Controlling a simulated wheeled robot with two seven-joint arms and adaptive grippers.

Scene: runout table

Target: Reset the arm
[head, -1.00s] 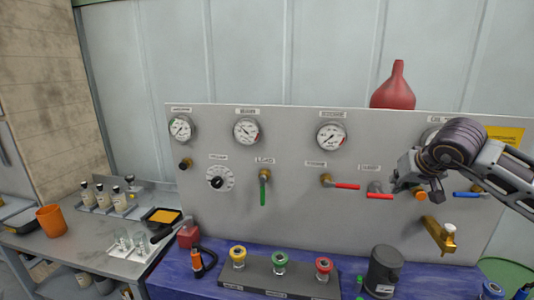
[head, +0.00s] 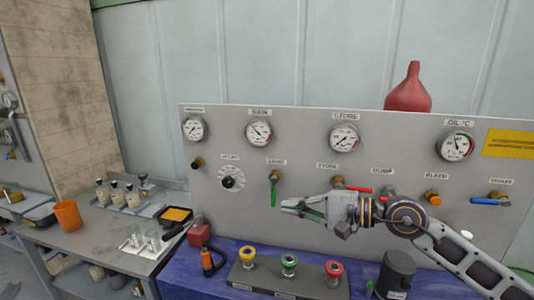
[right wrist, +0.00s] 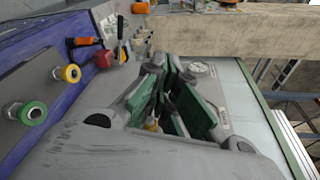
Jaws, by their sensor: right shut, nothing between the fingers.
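My right arm comes in from the right in the head view and reaches left across the front of a grey gauge panel (head: 300,135). My right gripper (head: 284,207) points left, below the green-handled valve (head: 274,190). It is shut and empty, and appears clear of the panel. In the right wrist view the gripper (right wrist: 165,100) shows its green finger pads close together. My left gripper is out of view.
A bench under the panel, covered in blue, carries a dark block with yellow (head: 248,256), green (head: 289,262) and red (head: 334,270) couplings. A black cylinder (head: 397,272) stands at right. A side table (head: 100,240) with bottles and an orange cup (head: 67,215) is at left.

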